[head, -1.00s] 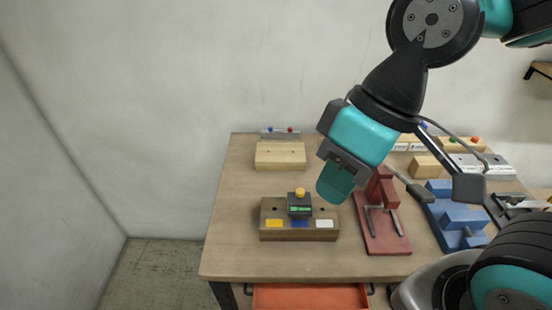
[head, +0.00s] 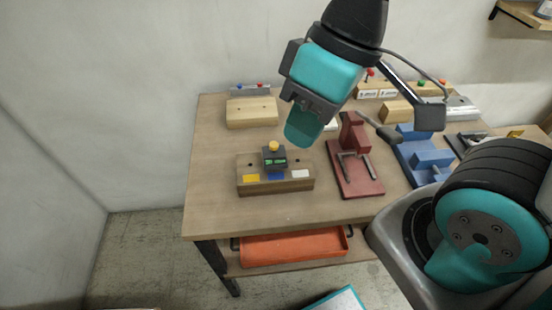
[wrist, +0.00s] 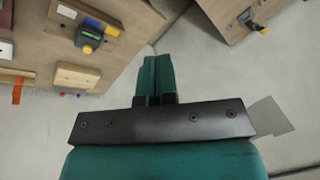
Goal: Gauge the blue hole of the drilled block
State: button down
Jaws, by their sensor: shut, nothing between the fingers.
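The drilled block (head: 307,184) is a brown block on the wooden table, with yellow (head: 251,178), blue (head: 276,177) and white (head: 300,173) labels along its front. A dark gauge (head: 275,163) with a lit green display and a yellow knob (head: 273,146) stands on the block's middle, behind the blue label. It hides the blue hole. My gripper (head: 301,130) is shut and empty, above and behind the block in the head view, apart from the gauge. In the wrist view my shut fingers (wrist: 155,75) point away from the gauge (wrist: 88,38), which shows at upper left.
A pale wooden block (head: 252,113) lies behind. A red fixture (head: 355,180) stands to the right, with a blue fixture (head: 425,160) beyond it. An orange tray (head: 290,247) sits below the tabletop. The table's left part is clear.

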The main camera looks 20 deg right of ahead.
jog(key=c, duration=1.7)
grip_release()
jog(key=o, duration=0.7)
jog(key=w+m, duration=0.2)
jog(key=w, duration=0.1)
jog(key=shift+w+d+h+p, duration=0.1)
jog(key=shift+d+h+p, duration=0.1)
jog(key=shift+h+p, duration=0.1)
jog(key=shift+o, duration=0.2)
jog(key=w, duration=0.1)
jog(key=w+m, duration=0.2)
jog(key=w, duration=0.1)
jog(key=shift+d+f+h+p, duration=0.25)
jog(key=shift+d+h+p, duration=0.05)
jog(key=shift+d+h, duration=0.1)
jog(key=m+h+p, duration=0.1)
jog(key=m+h, duration=0.2)
jog(key=m, duration=0.6)
send_over(274, 144)
notch_tip(274, 144, down, 4)
notch_tip(274, 144, down, 18)
jog(key=p, duration=0.3)
jog(key=shift+r, duration=0.25)
